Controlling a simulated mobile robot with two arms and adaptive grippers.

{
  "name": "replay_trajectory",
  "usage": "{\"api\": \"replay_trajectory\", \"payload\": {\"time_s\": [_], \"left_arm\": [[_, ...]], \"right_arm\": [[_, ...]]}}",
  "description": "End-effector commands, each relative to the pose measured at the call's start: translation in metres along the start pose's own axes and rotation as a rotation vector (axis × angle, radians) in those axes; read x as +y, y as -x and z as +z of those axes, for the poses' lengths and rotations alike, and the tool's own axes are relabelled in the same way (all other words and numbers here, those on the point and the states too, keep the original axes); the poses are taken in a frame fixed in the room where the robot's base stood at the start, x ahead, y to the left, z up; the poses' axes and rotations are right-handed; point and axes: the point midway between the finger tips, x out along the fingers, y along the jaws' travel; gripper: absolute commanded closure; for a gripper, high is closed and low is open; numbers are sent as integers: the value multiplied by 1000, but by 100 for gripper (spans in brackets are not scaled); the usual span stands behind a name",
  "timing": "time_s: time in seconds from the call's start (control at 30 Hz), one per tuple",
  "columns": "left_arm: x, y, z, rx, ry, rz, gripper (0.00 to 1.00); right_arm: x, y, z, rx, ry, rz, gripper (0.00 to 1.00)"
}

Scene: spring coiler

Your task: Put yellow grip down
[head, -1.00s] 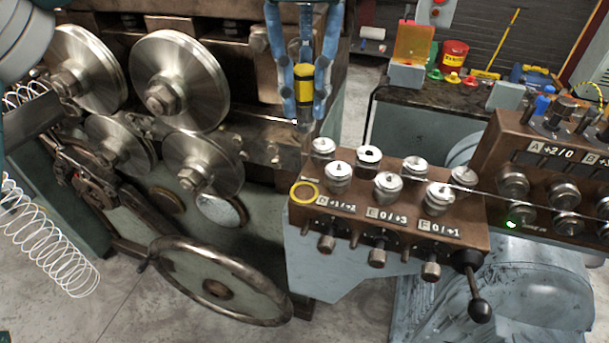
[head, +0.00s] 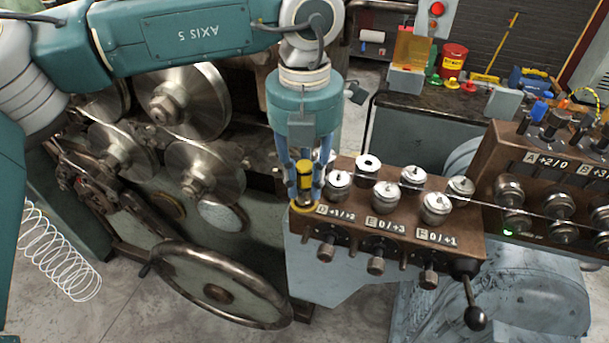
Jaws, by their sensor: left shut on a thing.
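The yellow grip (head: 304,169), with dark bands and a metal lower end, is upright between the blue fingers of my left gripper (head: 304,182). The gripper is shut on it. The grip's lower end is at the yellow ring (head: 310,212) on the left end of the brown roller block (head: 400,240). I cannot tell whether it touches the block's top. My left arm reaches in from the upper left and points down. My right gripper is not in view.
Several metal rollers (head: 411,178) stand on the block just right of the grip, with a wire running past them. A black-knobbed lever (head: 476,316) sticks out at the block's right end. A large handwheel (head: 216,292) is at the lower left.

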Motion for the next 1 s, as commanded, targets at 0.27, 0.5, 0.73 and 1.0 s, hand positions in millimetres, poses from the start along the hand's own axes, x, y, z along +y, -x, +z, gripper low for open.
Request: {"api": "replay_trajectory", "payload": {"time_s": [0.27,0.5,0.73,1.0], "left_arm": [[0,-4,0,0,1,0,76],[0,-3,0,1,1,0,59],[0,4,0,0,1,0,59],[0,51,2,-4,2,1,59]], "right_arm": [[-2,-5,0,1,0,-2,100],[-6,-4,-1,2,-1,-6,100],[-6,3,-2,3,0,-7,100],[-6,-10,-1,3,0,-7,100]]}}
